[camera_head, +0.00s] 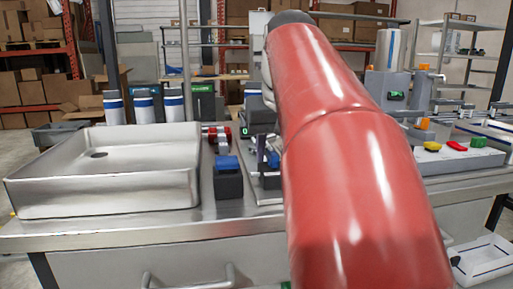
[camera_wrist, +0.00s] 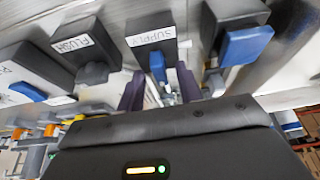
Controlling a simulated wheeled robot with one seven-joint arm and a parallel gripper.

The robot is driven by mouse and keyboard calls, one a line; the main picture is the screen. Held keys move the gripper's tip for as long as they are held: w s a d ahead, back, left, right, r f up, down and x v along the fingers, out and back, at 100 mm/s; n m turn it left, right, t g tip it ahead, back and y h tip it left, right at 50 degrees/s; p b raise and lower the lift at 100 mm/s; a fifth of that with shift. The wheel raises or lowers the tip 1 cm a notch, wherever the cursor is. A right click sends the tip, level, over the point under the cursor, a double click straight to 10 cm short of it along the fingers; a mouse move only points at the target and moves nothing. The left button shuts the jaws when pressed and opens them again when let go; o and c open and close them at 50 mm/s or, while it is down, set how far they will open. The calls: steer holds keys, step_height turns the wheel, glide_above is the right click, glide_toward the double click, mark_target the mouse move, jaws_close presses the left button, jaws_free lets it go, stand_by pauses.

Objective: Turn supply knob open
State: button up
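In the wrist view, a dark block labelled SUPPLY (camera_wrist: 150,38) carries a narrow blue knob (camera_wrist: 158,67), seen near the top centre. My gripper (camera_wrist: 160,90) is open. Its two dark purple fingers stand apart on either side of the knob's line, with visible gaps and no clear contact. How deep the knob sits between the fingertips cannot be told.
A block labelled FLUSH (camera_wrist: 82,45) with a dark knob is left of SUPPLY. Another block with a blue lever (camera_wrist: 247,45) is close on the right. A metal sink (camera_head: 105,172) stands on the counter. Coloured buttons (camera_head: 455,146) sit at the right.

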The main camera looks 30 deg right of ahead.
steer(key=v, duration=0.7)
steer(key=shift+r+p, duration=0.35)
steer(key=shift+s, duration=0.25)
